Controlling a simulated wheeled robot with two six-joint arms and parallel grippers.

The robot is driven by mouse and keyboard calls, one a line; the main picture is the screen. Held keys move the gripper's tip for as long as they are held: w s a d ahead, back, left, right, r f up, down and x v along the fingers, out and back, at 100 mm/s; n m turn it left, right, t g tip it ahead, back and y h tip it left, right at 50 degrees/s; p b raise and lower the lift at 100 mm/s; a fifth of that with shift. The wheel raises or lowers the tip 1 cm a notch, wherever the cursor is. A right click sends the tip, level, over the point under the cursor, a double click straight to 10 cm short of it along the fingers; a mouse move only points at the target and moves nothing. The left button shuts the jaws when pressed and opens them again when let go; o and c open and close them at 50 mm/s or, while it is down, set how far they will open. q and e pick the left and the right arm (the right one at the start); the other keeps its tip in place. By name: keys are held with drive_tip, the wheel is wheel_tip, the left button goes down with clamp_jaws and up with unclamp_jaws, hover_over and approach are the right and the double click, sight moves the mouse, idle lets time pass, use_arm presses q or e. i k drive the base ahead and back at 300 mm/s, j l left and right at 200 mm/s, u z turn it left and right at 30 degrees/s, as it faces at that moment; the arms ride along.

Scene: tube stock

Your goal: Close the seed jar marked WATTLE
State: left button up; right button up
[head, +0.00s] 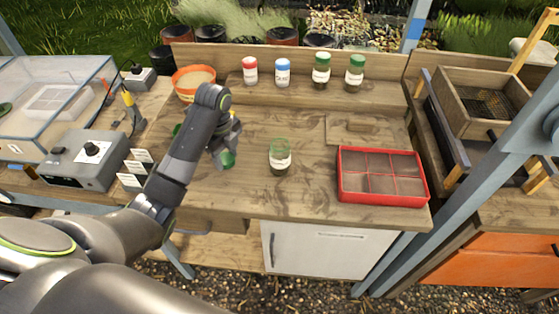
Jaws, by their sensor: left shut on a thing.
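A glass jar (280,158) with a pale label and dark contents stands upright and open, without a lid, in the middle of the bench. Its label is too small to read. My left gripper (228,150) is to the left of this jar, apart from it, shut on a green lid (227,160). The arm hides part of the gripper. My right gripper is not in view.
Four lidded jars stand on the back shelf: red (250,71), blue (283,72) and two green-lidded (321,70). A red divided tray (383,202) lies at right. An orange-rimmed bowl (193,80) is back left. The bench front is clear around the jar.

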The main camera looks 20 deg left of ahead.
sight(280, 149)
drive_tip(key=j+z, duration=0.2)
drive_tip(key=j, duration=0.35)
drive_tip(key=j+z, duration=0.15)
drive_tip(key=j, duration=0.4)
drive_tip(key=k+j+z, duration=0.2)
drive_tip(key=j, duration=0.3)
drive_tip(key=j+z, duration=0.2)
drive_tip(key=j, duration=0.35)
